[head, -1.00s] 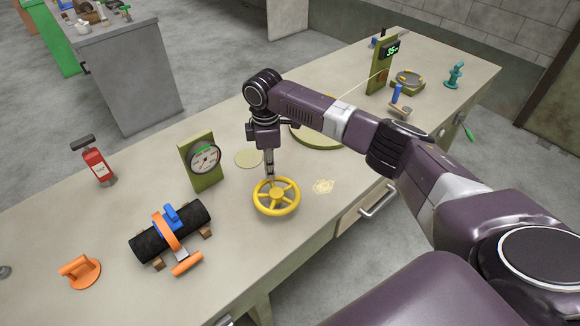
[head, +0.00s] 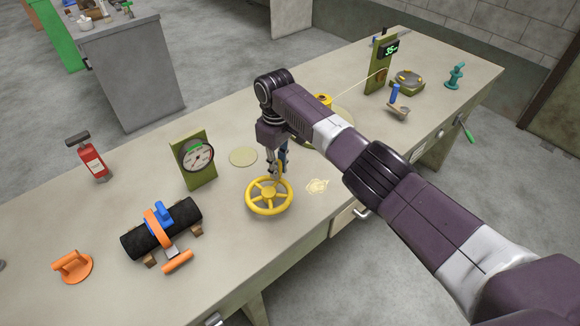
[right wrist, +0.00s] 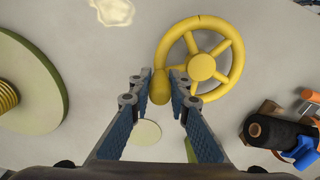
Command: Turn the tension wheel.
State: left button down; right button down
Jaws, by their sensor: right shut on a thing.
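The yellow spoked tension wheel (head: 269,195) lies flat near the front edge of the workbench. It also shows in the right wrist view (right wrist: 202,67). Its upright yellow knob (right wrist: 160,88) stands on the rim. My right gripper (head: 278,172) points down at the far rim, a little right of the hub. In the right wrist view its fingers (right wrist: 160,98) stand on both sides of the knob and are shut on it. A dial gauge (head: 197,157) on an olive stand is behind and left of the wheel. My left gripper is out of view.
A black roll with an orange strap (head: 160,228) lies left of the wheel, with an orange suction handle (head: 72,266) further left. A round olive disc (head: 335,140) and a post with a green display (head: 383,66) are to the right.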

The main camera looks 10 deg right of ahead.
jog(key=shift+s+d+m, duration=0.15)
jog(key=shift+d+m, duration=0.05)
jog(key=shift+m, duration=0.2)
jog(key=c, duration=1.8)
grip_release()
jog(key=shift+r, duration=0.15)
notch_tip(320, 180, up, 12)
jog(key=shift+f, duration=0.15)
jog(key=shift+f, duration=0.1)
